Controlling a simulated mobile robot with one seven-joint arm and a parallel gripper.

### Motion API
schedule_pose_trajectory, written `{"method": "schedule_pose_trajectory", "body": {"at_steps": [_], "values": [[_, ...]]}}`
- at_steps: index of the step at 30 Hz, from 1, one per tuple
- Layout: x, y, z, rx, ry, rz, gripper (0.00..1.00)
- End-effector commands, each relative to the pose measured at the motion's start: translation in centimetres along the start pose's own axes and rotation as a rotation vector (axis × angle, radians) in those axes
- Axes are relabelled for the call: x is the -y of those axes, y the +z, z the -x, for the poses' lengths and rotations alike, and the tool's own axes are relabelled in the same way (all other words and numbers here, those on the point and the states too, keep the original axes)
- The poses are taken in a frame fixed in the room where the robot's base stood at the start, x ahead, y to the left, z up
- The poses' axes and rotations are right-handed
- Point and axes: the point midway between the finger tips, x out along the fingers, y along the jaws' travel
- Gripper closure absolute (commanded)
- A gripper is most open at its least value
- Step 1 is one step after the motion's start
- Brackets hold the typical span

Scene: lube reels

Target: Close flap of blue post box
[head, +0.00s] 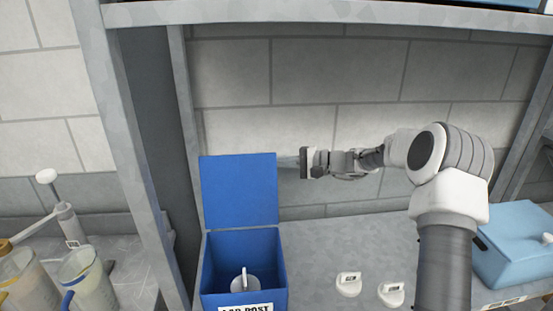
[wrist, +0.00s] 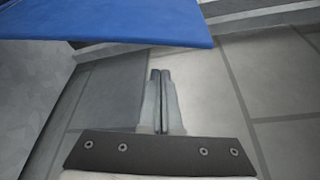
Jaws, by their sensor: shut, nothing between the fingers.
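The blue post box (head: 217,270) stands on the grey shelf in the head view, with a white label on its front. Its blue flap (head: 239,190) stands upright at the back, so the box is open. A whitish object with a handle (head: 244,283) lies inside. My gripper (head: 284,162) is to the right of the flap, near its upper right edge; whether it touches the flap I cannot tell. In the wrist view my gripper (wrist: 160,74) has its fingers together and empty. The flap (wrist: 110,20) crosses the top left of that view.
Two white labelled pieces (head: 348,284) lie on the shelf (head: 315,255) right of the box. A light blue box (head: 517,245) stands at the far right. A metal post (head: 125,150) rises left of the box, with clear jugs (head: 88,285) beyond it. A brick wall is behind.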

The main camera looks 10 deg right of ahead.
Motion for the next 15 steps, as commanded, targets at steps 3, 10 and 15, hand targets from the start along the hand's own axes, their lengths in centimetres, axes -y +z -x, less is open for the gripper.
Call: {"method": "schedule_pose_trajectory", "body": {"at_steps": [3,10,15], "values": [[0.2,0.2,-2.8,0.003,0.002,0.001,1.0],[0.3,1.1,-5.4,-0.002,0.002,0.001,1.0],[0.2,2.7,-4.9,-0.001,0.002,0.0,1.0]]}}
